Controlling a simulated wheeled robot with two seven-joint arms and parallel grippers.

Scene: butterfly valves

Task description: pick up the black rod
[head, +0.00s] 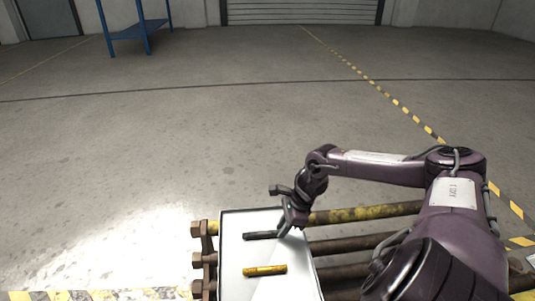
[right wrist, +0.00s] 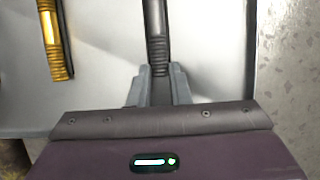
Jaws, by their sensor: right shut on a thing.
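The black rod (head: 260,235) lies on the white tray (head: 232,262), pointing left to right in the head view. In the right wrist view the black rod (right wrist: 156,30) runs down to my right gripper (right wrist: 158,88), with its near end between the two grey fingers. My right gripper (head: 284,230) is at the rod's right end in the head view and is shut on it. The rod's gripped end is partly hidden by the fingers. My left gripper is not in view.
A yellow rod (head: 265,270) lies on the tray nearer to me, apart from the black one. It also shows in the right wrist view (right wrist: 54,40). Rusty pipes (head: 350,245) run beside the tray on the right. The floor beyond is clear up to a blue rack (head: 140,30).

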